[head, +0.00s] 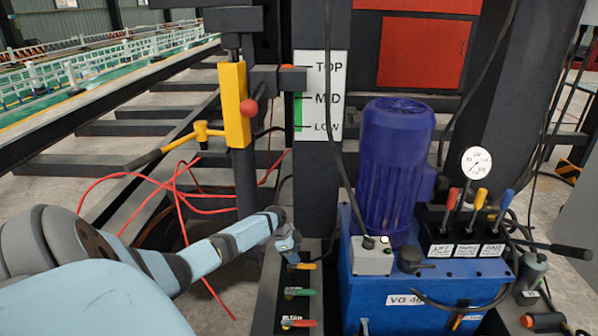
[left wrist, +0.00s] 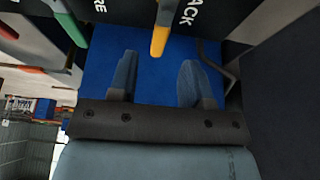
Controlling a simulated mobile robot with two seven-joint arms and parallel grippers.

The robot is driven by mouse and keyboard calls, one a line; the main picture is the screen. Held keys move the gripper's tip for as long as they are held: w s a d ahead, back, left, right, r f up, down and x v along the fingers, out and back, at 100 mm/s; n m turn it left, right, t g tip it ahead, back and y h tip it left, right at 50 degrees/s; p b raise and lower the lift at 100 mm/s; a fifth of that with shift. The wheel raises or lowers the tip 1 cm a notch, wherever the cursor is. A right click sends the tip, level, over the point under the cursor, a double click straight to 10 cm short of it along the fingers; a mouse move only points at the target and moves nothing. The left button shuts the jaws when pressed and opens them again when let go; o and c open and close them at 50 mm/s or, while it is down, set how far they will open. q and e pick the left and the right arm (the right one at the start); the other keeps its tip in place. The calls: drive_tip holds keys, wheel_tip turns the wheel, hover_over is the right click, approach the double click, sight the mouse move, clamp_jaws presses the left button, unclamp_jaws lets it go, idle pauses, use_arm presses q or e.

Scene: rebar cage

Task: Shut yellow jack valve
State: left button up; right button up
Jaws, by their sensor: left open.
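The yellow jack valve handle (head: 303,266) is the top one of a column of coloured handles on a dark panel, left of the blue pump unit. In the left wrist view the yellow handle (left wrist: 161,28) points between my fingers, just ahead of the tips, beside a label partly reading "ACK". My left gripper (head: 290,246) is just above the handle in the head view. In the left wrist view its two fingers (left wrist: 157,66) are apart, with nothing between them but the blue surface behind. The valve body is mostly hidden. My right gripper is out of view.
Below the yellow handle are a green handle (head: 300,292) and a red handle (head: 299,323). The blue pump unit (head: 420,285) stands close on the right, with a motor and levers on top. Red hoses (head: 180,190) loop at the left. A dark column (head: 318,180) rises behind.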

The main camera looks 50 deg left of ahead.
use_arm(q)
drive_tip(key=p+v, duration=0.2)
drive_tip(key=v, duration=0.6)
drive_tip(key=shift+r+p, duration=0.25)
drive_tip(key=shift+p, duration=0.1)
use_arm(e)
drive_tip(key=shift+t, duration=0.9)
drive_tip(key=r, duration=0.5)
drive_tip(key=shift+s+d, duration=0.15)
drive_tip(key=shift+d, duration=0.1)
use_arm(q)
drive_tip(key=shift+s+a, duration=0.1)
